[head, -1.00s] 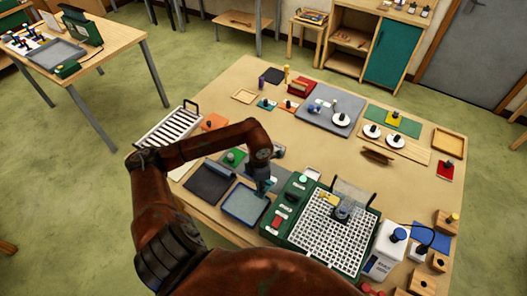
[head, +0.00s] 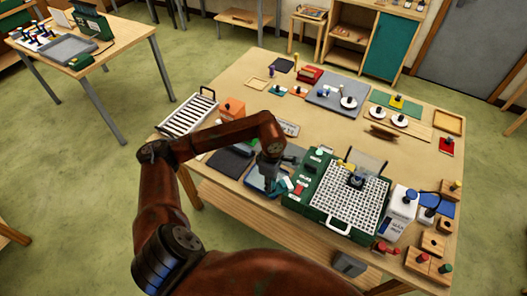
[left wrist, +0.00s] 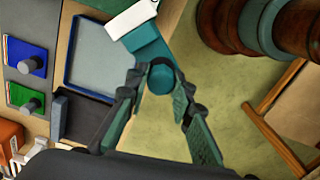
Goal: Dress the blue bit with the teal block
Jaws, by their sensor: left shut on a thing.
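My left gripper (head: 283,163) is low over the blue-rimmed tray (head: 254,184), left of the green machine. In the left wrist view its fingers (left wrist: 160,84) are shut on the rounded end of a teal block (left wrist: 147,45). A white part (left wrist: 131,17) shows beyond the teal block; I cannot tell whether they are joined. The teal block is beside the tray, which also shows in the left wrist view (left wrist: 100,60). The green machine (head: 312,207) carries a white grid and a dark bluish head (head: 356,181). I cannot make out the blue bit for certain. My right gripper is not in view.
A white bottle-like container (head: 398,218) and wooden blocks (head: 433,243) stand right of the machine. A slatted rack (head: 188,112) and an orange block (head: 232,107) are at the left. Blue (left wrist: 30,64) and green (left wrist: 25,96) knobbed pieces lie left of the tray.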

